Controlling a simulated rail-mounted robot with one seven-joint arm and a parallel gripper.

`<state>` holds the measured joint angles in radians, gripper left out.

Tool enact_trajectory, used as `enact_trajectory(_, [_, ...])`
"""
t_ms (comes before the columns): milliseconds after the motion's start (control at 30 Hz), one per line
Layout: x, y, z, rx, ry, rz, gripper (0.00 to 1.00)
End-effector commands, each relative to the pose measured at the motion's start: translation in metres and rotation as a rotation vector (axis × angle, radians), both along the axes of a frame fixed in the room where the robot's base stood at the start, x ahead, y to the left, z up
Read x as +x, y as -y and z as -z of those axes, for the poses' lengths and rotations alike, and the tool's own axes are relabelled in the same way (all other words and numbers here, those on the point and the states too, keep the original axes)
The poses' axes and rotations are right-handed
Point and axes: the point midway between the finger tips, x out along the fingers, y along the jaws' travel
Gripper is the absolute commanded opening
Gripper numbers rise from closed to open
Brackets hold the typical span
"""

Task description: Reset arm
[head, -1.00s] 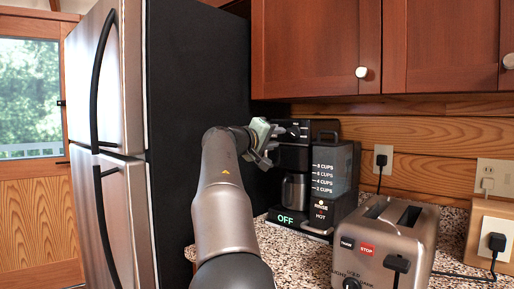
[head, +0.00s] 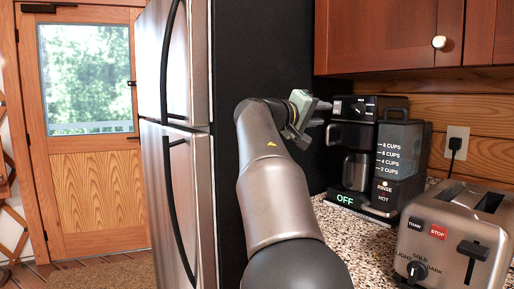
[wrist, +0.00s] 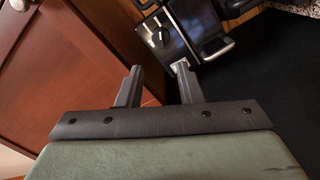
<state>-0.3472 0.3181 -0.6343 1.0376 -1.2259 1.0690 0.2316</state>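My gripper (head: 316,108) is at the end of my raised arm, in front of the dark side of the fridge and just left of the coffee maker (head: 362,160). In the wrist view my gripper (wrist: 158,84) shows two grey fingers apart with nothing between them. The coffee maker's front panel and knob (wrist: 158,36) lie beyond the fingertips there. I see no contact between the fingers and the coffee maker, though the exact gap is hard to tell. The coffee maker's display reads OFF in green.
A steel toaster (head: 455,240) stands on the speckled counter (head: 345,222) at the right. Wooden cabinets (head: 385,35) hang above. The tall fridge (head: 180,90) stands left of my arm. A wooden door (head: 95,185) and open floor are at the far left.

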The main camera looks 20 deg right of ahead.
Motion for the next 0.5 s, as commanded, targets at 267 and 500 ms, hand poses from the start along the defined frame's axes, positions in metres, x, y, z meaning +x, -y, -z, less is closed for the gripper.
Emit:
enact_trajectory(267, [-0.008, 0.012, 0.041, 0.22, -0.095, -0.054, 0.33])
enact_trajectory(500, [-0.08, -0.059, 0.163, 0.786, -0.335, -0.212, 0.33])
